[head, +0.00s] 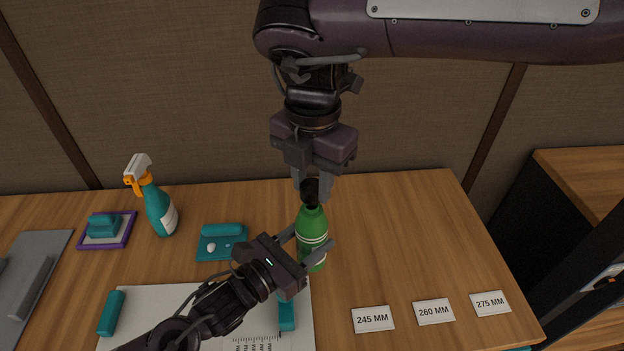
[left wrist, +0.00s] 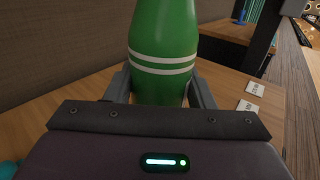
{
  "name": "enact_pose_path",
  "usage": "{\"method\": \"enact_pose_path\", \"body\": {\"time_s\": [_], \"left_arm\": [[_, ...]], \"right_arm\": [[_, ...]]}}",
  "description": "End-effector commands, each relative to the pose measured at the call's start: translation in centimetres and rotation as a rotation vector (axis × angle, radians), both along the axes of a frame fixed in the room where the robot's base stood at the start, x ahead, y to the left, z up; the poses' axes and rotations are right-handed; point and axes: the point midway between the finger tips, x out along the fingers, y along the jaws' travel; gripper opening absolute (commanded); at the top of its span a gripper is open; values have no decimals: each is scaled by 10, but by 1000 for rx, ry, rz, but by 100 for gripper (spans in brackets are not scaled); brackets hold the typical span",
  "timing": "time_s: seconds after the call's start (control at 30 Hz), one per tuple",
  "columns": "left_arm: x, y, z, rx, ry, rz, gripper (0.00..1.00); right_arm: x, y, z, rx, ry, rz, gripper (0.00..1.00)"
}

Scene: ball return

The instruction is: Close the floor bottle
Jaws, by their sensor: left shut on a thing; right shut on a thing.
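A green bottle (head: 312,226) with white stripes stands upright on the wooden table. My left gripper (head: 308,246) is shut around its lower body from the left; the bottle also fills the middle of the left wrist view (left wrist: 163,40) between the two fingers. A black cap (head: 310,190) is at the top of the bottle's neck. My right gripper (head: 312,188) comes down from above, with its fingers shut on the cap. I cannot tell whether the cap is seated or threaded on the neck.
A spray bottle (head: 159,208), a teal tray with small items (head: 222,250) and a purple-edged pad (head: 107,231) stand at the left. A white sheet (head: 150,300) lies in front. Label cards (head: 373,319) lie at the front right.

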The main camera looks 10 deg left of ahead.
Motion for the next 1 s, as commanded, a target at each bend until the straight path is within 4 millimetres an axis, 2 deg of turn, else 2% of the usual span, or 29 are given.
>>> {"method": "enact_pose_path", "body": {"time_s": [0.3, 1.0], "left_arm": [[0, 0, 1, -2, -2, 0, 8], [0, 0, 1, -2, -2, 0, 8]], "right_arm": [[0, 0, -16, 0, 0, 0, 10], [0, 0, -20, 0, 1, 0, 10]]}}
